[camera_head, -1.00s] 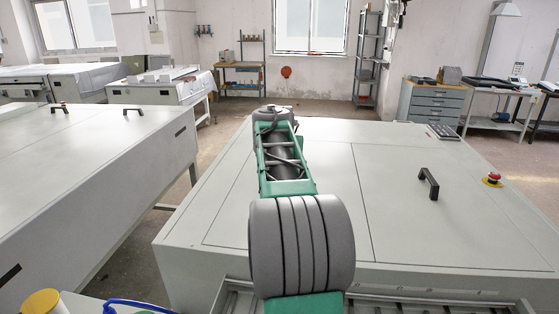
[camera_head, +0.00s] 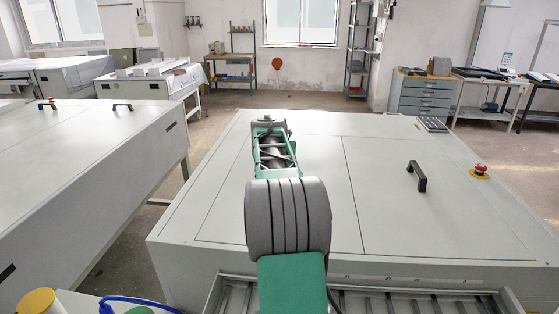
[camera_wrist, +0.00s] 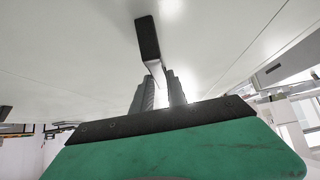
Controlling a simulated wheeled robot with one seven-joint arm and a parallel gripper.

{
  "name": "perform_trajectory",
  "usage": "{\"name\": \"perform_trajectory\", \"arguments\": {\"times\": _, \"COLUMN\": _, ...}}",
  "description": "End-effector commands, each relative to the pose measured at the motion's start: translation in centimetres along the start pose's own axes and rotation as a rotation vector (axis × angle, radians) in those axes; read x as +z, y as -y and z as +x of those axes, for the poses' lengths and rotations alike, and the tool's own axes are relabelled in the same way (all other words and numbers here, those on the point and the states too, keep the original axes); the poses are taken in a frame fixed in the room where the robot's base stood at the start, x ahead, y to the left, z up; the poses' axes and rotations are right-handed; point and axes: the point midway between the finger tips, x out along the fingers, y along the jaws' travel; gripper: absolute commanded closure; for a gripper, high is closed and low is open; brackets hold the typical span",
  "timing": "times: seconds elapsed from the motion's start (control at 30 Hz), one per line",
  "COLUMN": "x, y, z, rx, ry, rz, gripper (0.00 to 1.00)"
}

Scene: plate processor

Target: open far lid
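The plate processor's top has two flat light-grey lid panels, left (camera_head: 225,212) and right (camera_head: 450,205). A black handle (camera_head: 417,176) stands on the right panel, clear of my arm. My arm reaches over the left panel and hides part of it; my gripper is hidden in the head view. In the wrist view, a black bar handle (camera_wrist: 148,38) rises from a pale surface just beyond my gripper (camera_wrist: 160,76). The two grey fingers stand apart with a bright gap between them. The handle's near end lines up with that gap; contact cannot be told.
A red emergency button (camera_head: 480,169) sits right of the handle. A slotted metal tray (camera_head: 420,302) lies along the processor's front. Another long machine (camera_head: 85,180) stands to the left, across a floor gap. A drawer cabinet (camera_head: 423,96) is behind.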

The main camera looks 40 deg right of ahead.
Motion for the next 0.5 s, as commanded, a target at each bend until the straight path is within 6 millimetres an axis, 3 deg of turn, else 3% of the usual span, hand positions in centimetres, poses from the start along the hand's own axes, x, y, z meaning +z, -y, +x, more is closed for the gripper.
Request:
{"name": "perform_trajectory", "arguments": {"times": 0.17, "x": -0.01, "y": 0.01, "z": -0.02, "rx": 0.000, "ry": 0.000, "rz": 0.000, "gripper": 0.99}}
{"name": "perform_trajectory", "arguments": {"times": 0.5, "x": -0.02, "y": 0.02, "z": -0.03, "rx": 0.000, "ry": 0.000, "rz": 0.000, "gripper": 1.00}}
